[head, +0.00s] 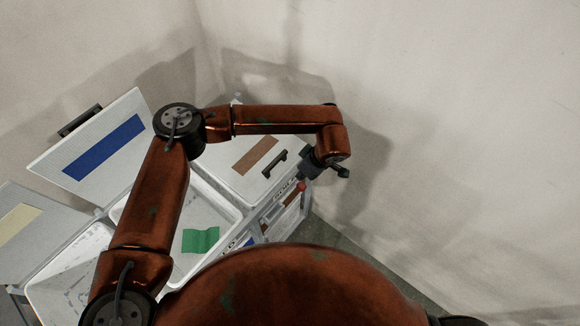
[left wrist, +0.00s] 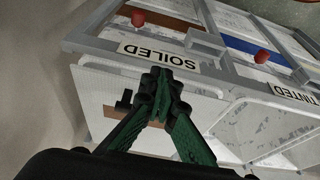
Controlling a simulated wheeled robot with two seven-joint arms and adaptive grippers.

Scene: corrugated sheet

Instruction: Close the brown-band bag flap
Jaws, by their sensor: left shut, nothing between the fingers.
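The brown-band flap (head: 225,158), a white panel with a brown stripe and a black handle, lies down over the rightmost compartment in the head view. I cannot tell whether it sits fully flush. In the left wrist view the flap (left wrist: 90,88) shows upside down, behind the fingers, with its brown band and handle partly hidden. Its edge is close to the SOILED label. My left gripper (head: 341,171) is shut and empty, just right of the flap's handle side in the head view; its fingertips (left wrist: 160,78) show near the SOILED label. My right gripper is not in view.
The blue-band flap (head: 70,150) and the yellow-band flap (head: 50,222) stand open at left. A green cloth (head: 200,240) lies in the open middle compartment. Walls close off the back; floor at right is clear.

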